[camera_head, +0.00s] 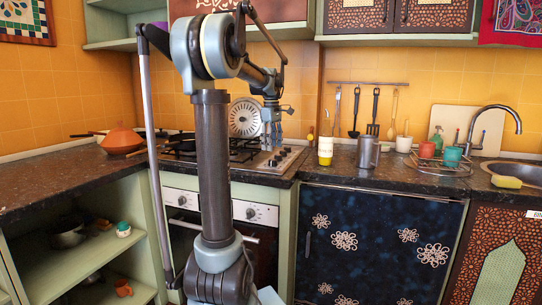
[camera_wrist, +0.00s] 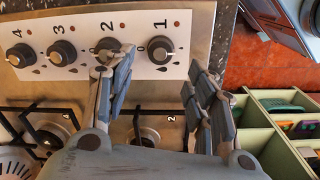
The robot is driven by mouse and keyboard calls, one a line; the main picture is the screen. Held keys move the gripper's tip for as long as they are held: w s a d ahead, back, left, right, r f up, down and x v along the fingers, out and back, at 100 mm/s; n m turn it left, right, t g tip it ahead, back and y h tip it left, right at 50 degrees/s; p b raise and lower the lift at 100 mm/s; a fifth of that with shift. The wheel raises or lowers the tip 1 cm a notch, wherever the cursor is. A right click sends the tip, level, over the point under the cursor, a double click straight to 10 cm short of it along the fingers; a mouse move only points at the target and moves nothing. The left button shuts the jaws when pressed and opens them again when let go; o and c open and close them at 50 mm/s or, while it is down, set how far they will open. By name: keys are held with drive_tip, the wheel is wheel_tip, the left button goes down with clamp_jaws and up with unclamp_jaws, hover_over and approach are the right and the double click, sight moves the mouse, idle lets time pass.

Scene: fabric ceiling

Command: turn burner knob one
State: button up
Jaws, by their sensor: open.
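Burner knob one (camera_wrist: 160,50) is a round black knob on the white strip of the cooktop (camera_wrist: 165,90), below a printed 1 in the wrist view. My gripper (camera_wrist: 162,72) is open, its grey-blue fingers spread to the left and right of knob one's position in that view. Nothing shows between the fingers. The left finger partly covers burner knob two (camera_wrist: 105,48). In the head view my gripper (camera_head: 272,138) points down over the right part of the cooktop (camera_head: 275,162), where the knobs are too small to tell apart. I cannot tell whether it touches any knob.
Burner knobs three (camera_wrist: 62,53) and four (camera_wrist: 20,55) lie further left in the wrist view. Black pan grates cover the burners beside the strip. A white and yellow cup (camera_head: 325,152) and a grey mug (camera_head: 368,153) stand on the counter to the right.

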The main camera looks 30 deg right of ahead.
drive_tip(key=shift+a+r, duration=0.1)
drive_tip(key=shift+r, duration=2.45)
drive_tip(key=shift+a, duration=0.1)
